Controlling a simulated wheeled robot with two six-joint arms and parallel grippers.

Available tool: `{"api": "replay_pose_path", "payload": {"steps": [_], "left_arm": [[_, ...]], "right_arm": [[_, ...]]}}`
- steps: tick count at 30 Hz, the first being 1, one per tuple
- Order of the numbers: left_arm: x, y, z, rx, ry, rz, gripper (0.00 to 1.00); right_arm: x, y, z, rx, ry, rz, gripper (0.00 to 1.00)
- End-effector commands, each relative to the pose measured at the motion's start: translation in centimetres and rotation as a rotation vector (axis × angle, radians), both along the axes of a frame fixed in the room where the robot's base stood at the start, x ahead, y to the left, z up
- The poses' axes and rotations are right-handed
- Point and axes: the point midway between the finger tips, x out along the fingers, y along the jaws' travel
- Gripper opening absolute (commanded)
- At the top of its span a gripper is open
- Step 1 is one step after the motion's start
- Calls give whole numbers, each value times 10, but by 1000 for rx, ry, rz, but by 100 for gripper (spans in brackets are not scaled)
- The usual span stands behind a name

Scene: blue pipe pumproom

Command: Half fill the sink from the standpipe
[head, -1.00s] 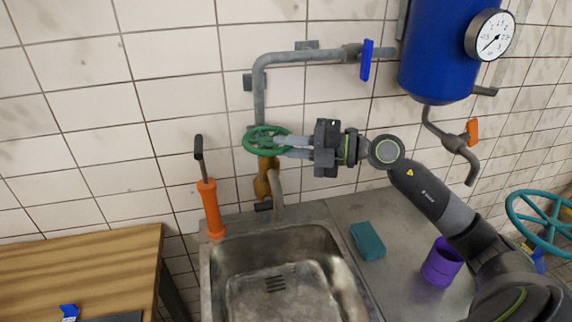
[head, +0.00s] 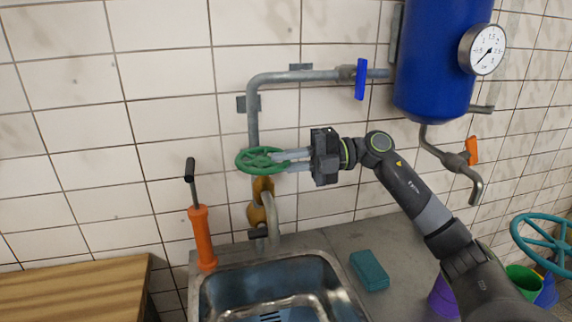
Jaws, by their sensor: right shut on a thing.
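The green handwheel (head: 243,164) sits on the standpipe (head: 253,128), above a brass valve body (head: 258,214). My right gripper (head: 284,162) reaches in from the right and is shut on the handwheel's right rim. The grey spout (head: 273,215) bends down over the back of the steel sink (head: 209,296). The basin looks bluish and shiny inside, like water over the drain slots (head: 271,316). The water's depth is unclear, and the basin's front is cut off by the frame. I cannot make out a stream below the spout. My left gripper is not in view.
An orange hand pump (head: 204,238) stands at the sink's back left corner. A teal sponge (head: 369,270) lies on the drainboard, with a purple cup (head: 443,300) beside my right arm. A wooden table (head: 70,290) is at left. A blue tank (head: 433,60) hangs at upper right.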

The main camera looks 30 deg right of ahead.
Motion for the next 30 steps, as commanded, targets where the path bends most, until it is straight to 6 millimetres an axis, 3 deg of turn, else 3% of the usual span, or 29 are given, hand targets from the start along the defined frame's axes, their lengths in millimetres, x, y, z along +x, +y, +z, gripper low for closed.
{"api": "replay_pose_path", "payload": {"steps": [9, 10, 14, 23, 30], "left_arm": [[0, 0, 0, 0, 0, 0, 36], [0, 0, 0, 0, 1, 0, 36], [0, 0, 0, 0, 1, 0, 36], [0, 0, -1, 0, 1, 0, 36], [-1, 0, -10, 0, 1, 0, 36]], "right_arm": [[0, 0, 1, 3, 1, -1, 0], [0, 0, 1, 3, 1, -1, 17], [0, 0, 0, 2, 0, 0, 34], [0, -1, 0, 0, 1, -1, 34], [-8, -24, -2, -3, 3, -4, 34]]}}
